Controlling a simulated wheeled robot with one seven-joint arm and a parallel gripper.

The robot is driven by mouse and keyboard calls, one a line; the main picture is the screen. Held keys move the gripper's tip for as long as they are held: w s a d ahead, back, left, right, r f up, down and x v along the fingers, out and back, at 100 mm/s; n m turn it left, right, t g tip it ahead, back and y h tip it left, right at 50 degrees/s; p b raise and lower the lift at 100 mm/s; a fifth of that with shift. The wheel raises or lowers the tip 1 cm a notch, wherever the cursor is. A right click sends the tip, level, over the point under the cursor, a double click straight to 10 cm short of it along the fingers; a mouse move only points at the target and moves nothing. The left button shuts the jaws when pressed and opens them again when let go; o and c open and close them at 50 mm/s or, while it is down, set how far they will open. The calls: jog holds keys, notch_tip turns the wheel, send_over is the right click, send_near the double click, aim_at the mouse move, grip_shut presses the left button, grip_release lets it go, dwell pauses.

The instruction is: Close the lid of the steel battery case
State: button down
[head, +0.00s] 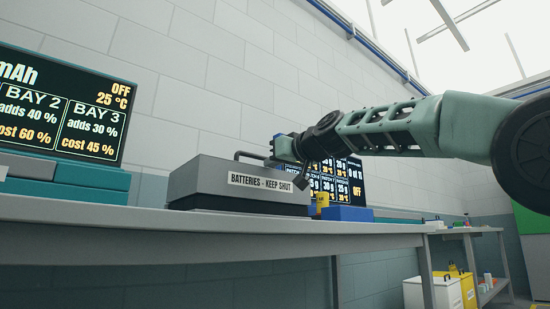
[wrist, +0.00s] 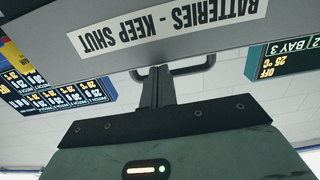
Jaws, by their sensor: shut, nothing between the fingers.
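The steel battery case (head: 235,192) is a grey box on the bench, with a white label reading "BATTERIES - KEEP SHUT". A dark bar handle (head: 252,155) stands on its top. The lid looks down, and I see no open gap from this low angle. In the wrist view the case's label face (wrist: 215,35) fills the top, upside down, with the handle (wrist: 185,69) below it.
The bench (head: 110,214) runs along a white block wall. A bay display (head: 62,105) stands left of the case. A second display (head: 340,178), a blue block (head: 348,213) and a small yellow item (head: 322,200) are at the right. White and yellow bins (head: 433,292) stand lower right.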

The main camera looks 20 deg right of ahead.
notch_tip(320, 180, up, 4)
jog(key=p, duration=0.3)
jog(key=s+d+f+b, duration=0.3)
jog(key=s+b, duration=0.1)
jog(key=s, duration=0.5)
jog(key=shift+s+f, duration=0.2)
jog(key=shift+f, duration=0.05)
